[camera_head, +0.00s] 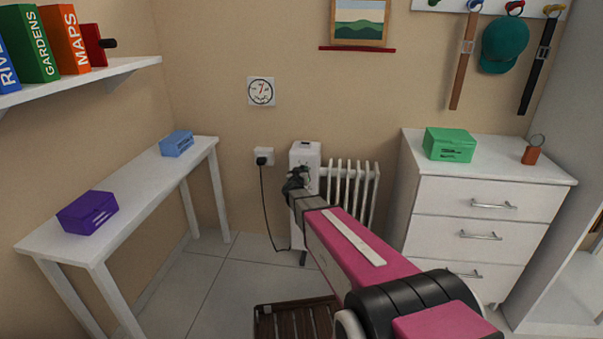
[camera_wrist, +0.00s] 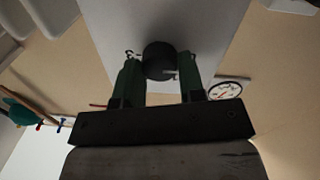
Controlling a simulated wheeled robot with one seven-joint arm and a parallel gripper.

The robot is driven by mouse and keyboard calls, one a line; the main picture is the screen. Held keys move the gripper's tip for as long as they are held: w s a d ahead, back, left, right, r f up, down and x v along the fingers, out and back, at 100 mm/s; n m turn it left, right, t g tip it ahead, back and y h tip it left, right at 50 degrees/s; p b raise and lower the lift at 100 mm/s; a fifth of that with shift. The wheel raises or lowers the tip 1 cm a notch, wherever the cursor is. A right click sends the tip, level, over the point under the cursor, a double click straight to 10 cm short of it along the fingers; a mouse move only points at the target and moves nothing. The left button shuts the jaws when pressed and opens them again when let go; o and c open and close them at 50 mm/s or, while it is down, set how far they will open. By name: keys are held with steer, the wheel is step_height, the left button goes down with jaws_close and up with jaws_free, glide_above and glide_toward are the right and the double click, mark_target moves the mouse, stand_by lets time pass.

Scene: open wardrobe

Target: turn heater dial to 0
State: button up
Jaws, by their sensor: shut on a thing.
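The heater (camera_head: 359,185) stands against the back wall, with a white control box (camera_head: 305,153) at its left end. My gripper (camera_head: 294,181) is at the front of that box and hides the dial in the head view. In the wrist view, the round dark dial (camera_wrist: 159,60) sits on the white panel (camera_wrist: 198,28) of the box. The two fingers of my gripper (camera_wrist: 160,80) are on either side of the dial and closed on it. Small marks show around the dial, but its setting cannot be read.
A black cord runs from the wall socket (camera_head: 264,156) to the floor by the heater. A white dresser (camera_head: 484,205) stands on the right, with a green box (camera_head: 449,144) on top. A white table (camera_head: 138,192) is on the left. A brown slatted mat (camera_head: 296,320) lies in front.

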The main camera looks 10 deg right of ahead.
stand_by(0.4)
steer(key=o, duration=0.9)
steer(key=v, duration=1)
steer(key=shift+s+a, duration=0.15)
steer(key=shift+s, duration=0.25)
steer(key=shift+a, duration=0.1)
